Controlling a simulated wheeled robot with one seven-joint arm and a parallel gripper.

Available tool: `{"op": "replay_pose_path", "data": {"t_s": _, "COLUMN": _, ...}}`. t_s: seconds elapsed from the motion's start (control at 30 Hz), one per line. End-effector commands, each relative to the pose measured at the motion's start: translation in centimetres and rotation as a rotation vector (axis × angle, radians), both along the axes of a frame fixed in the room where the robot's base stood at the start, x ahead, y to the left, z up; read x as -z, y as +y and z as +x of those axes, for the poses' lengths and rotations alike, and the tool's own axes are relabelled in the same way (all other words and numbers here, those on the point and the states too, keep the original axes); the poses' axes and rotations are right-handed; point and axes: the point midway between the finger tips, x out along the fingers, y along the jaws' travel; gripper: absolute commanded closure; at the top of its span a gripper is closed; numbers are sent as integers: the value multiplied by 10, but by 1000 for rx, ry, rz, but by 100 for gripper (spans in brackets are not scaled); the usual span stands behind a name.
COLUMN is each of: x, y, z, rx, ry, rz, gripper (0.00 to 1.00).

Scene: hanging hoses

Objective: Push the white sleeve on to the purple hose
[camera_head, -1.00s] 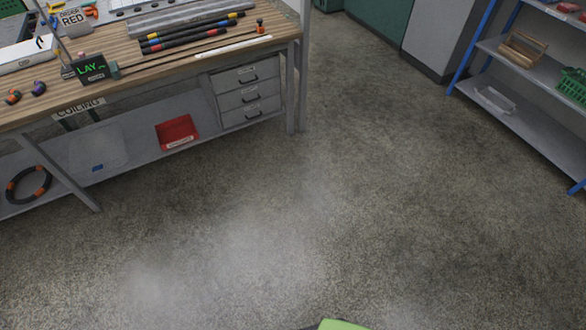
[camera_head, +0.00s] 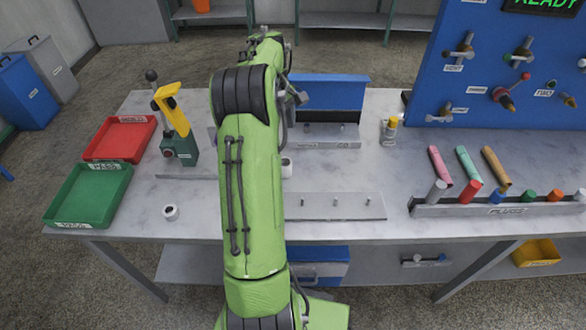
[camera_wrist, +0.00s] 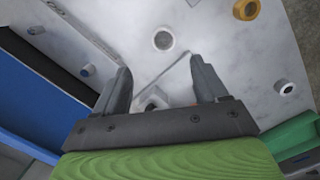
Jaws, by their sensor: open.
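My gripper (camera_wrist: 160,64) is open in the wrist view, its two fingers apart above the grey tabletop. A pale part with a dark opening (camera_wrist: 152,101) shows low between the fingers; I cannot tell whether it is a sleeve. A short white sleeve (camera_wrist: 163,40) stands beyond the fingertips, and another white one (camera_wrist: 285,87) is at the right. In the head view, one white sleeve (camera_head: 170,212) stands at the table's left front and another (camera_head: 287,168) beside my arm. My arm hides the gripper there. I cannot make out a purple hose.
Red (camera_head: 120,138) and green (camera_head: 88,194) trays lie at the left. A pegged plate (camera_head: 335,206) is right of my arm.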

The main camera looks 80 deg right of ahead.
Motion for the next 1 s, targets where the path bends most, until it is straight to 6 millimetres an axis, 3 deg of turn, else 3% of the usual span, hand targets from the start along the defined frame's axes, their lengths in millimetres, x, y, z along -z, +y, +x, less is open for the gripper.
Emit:
{"op": "replay_pose_path", "data": {"t_s": 0.1, "x": 35, "y": 3, "z": -3, "rx": 1, "ry": 2, "rz": 5, "gripper": 27}}
{"op": "replay_pose_path", "data": {"t_s": 0.3, "x": 82, "y": 5, "z": -9, "rx": 2, "ry": 2, "rz": 5, "gripper": 27}}
{"op": "replay_pose_path", "data": {"t_s": 0.47, "x": 99, "y": 6, "z": -10, "rx": 1, "ry": 1, "rz": 1, "gripper": 27}}
{"op": "replay_pose_path", "data": {"t_s": 0.7, "x": 142, "y": 11, "z": -13, "rx": 1, "ry": 1, "rz": 3, "gripper": 27}}
{"op": "replay_pose_path", "data": {"t_s": 1.0, "x": 146, "y": 11, "z": -14, "rx": 0, "ry": 1, "rz": 1, "gripper": 31}}
